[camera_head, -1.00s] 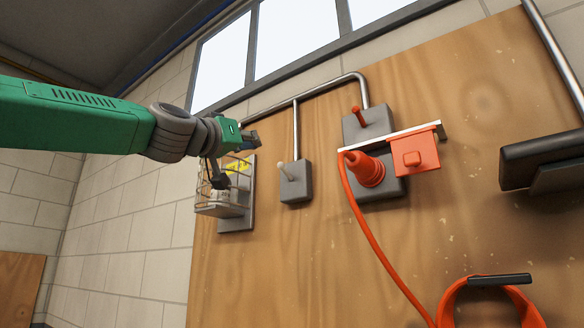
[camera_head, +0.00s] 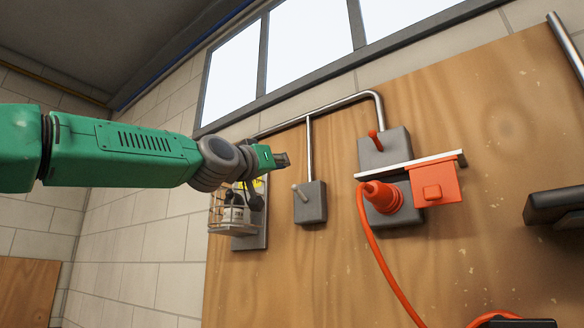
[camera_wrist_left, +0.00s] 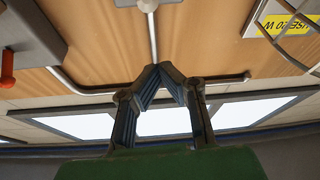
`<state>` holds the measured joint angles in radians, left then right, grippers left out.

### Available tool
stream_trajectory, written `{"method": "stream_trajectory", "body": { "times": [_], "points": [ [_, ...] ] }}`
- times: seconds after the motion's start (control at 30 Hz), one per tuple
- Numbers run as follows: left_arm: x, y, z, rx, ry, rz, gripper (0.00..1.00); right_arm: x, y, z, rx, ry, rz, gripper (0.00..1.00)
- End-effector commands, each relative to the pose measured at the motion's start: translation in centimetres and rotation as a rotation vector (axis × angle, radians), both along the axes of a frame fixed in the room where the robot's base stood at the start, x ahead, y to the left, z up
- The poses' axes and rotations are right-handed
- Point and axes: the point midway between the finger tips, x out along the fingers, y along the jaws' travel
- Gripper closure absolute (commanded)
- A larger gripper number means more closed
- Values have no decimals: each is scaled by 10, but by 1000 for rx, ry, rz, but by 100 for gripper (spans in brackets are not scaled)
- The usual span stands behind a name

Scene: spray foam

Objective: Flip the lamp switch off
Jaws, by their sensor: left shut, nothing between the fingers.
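The likely lamp switch is a small grey box (camera_head: 313,208) on the wooden board, with a pale lever (camera_head: 299,192) tilted up and to the left. Its edge shows at the top of the left wrist view (camera_wrist_left: 124,3). The caged lamp (camera_head: 234,214) is mounted to its left. My left gripper (camera_head: 284,160) is above and slightly left of the lever in the head view, apparently not touching it. In the left wrist view its fingertips (camera_wrist_left: 160,70) meet, with nothing between them. My right gripper is not in view.
A second grey box with a red lever (camera_head: 374,142) stands to the right, above an orange plug (camera_head: 384,194) with a hanging cable. A metal conduit (camera_head: 310,150) runs down to the switch. A dark block (camera_head: 555,205) juts out at the right. Bare board lies below the switch.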

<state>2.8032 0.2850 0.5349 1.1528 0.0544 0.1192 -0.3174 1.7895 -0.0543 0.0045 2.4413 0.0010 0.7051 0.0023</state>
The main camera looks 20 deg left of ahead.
Motion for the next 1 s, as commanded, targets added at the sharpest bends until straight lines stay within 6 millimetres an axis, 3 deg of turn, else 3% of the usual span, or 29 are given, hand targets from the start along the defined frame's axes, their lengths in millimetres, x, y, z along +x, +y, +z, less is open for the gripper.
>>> {"method": "stream_trajectory", "body": {
  "times": [0.2, 0.33, 0.6, 1.0],
  "points": [
    [32, -11, 15, -1, 1, 0, 100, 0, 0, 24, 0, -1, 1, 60],
    [26, -13, -7, 2, 2, -1, 100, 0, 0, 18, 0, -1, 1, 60],
    [26, -16, -27, 2, 0, -1, 100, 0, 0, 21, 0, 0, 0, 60],
    [25, -16, -29, 1, -1, 0, 100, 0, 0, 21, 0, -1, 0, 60]
  ]
}}
